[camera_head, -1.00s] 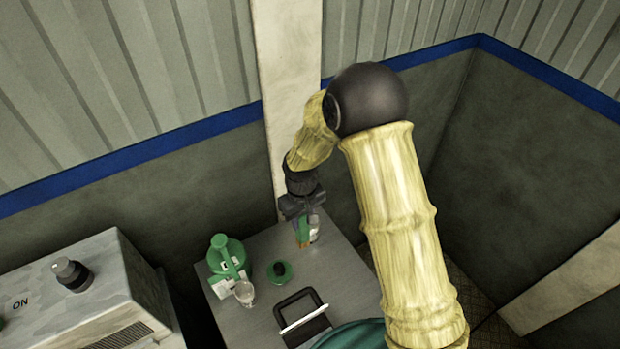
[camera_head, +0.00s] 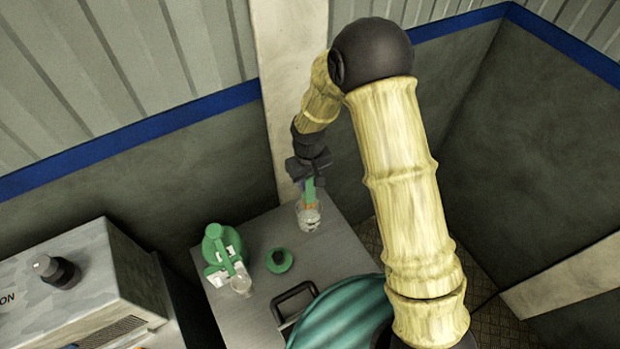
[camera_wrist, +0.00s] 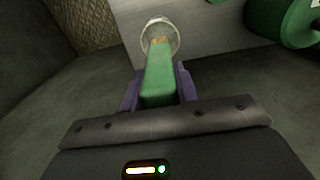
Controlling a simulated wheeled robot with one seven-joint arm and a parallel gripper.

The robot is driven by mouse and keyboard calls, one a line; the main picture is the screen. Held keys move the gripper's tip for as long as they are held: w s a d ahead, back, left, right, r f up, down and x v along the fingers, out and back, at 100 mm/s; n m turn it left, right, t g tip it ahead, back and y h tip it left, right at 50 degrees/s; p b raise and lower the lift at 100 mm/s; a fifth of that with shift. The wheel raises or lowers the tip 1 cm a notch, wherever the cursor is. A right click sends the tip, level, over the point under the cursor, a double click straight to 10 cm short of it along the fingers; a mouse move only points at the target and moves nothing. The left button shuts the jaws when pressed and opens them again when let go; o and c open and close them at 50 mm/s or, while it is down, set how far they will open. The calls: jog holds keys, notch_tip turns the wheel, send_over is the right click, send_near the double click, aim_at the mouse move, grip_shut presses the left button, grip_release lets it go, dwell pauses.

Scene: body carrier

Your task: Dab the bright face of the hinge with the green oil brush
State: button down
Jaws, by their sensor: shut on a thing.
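My gripper (camera_head: 309,183) is shut on the green oil brush (camera_head: 310,190), which hangs tip down. In the wrist view the brush's green handle (camera_wrist: 158,80) points away from the jaws. Its orange-tan tip is at the mouth of a clear glass jar (camera_head: 308,223); the tip overlaps the jar's round rim in the wrist view (camera_wrist: 176,40). I cannot tell how far the tip is inside. I cannot pick out the hinge or its bright face for certain.
A grey box with a knob (camera_head: 57,271) stands left. A wall and post stand close behind.

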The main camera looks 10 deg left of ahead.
aim_at(309, 199)
jog(key=shift+f, duration=1)
jog(key=shift+f+b, duration=2.05)
jog(key=shift+f, duration=1.35)
jog(key=shift+s+b, duration=0.15)
jog(key=shift+b, duration=0.2)
jog(key=shift+f, duration=0.25)
